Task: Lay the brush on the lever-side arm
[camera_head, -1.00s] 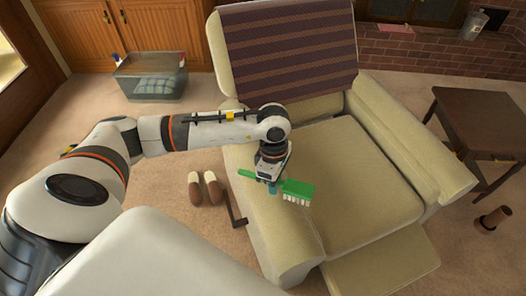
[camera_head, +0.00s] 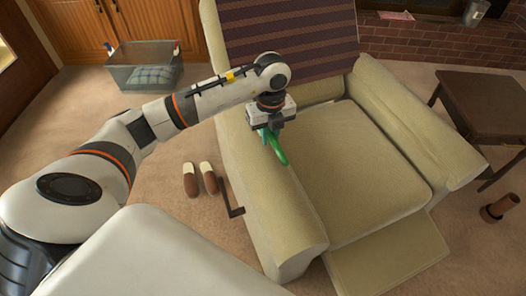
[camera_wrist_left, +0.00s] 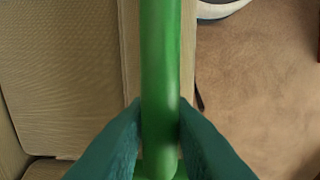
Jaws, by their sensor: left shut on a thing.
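A green brush (camera_head: 277,148) is in my left gripper (camera_head: 268,132), over the rear part of the recliner's left arm (camera_head: 265,190). A dark crank lever (camera_head: 233,200) sticks out from the outer side of that arm. In the left wrist view the teal fingers close on both sides of the green handle (camera_wrist_left: 160,75), with the armrest below it. I cannot tell whether the brush touches the armrest. The bristles are not visible now. My right gripper is not in view.
The recliner seat (camera_head: 350,165) is bare, and a striped cloth (camera_head: 290,40) covers its backrest. Slippers (camera_head: 200,180) lie on the carpet left of the lever. A grey bin (camera_head: 145,68) stands at the back left. A dark side table (camera_head: 480,110) stands at the right.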

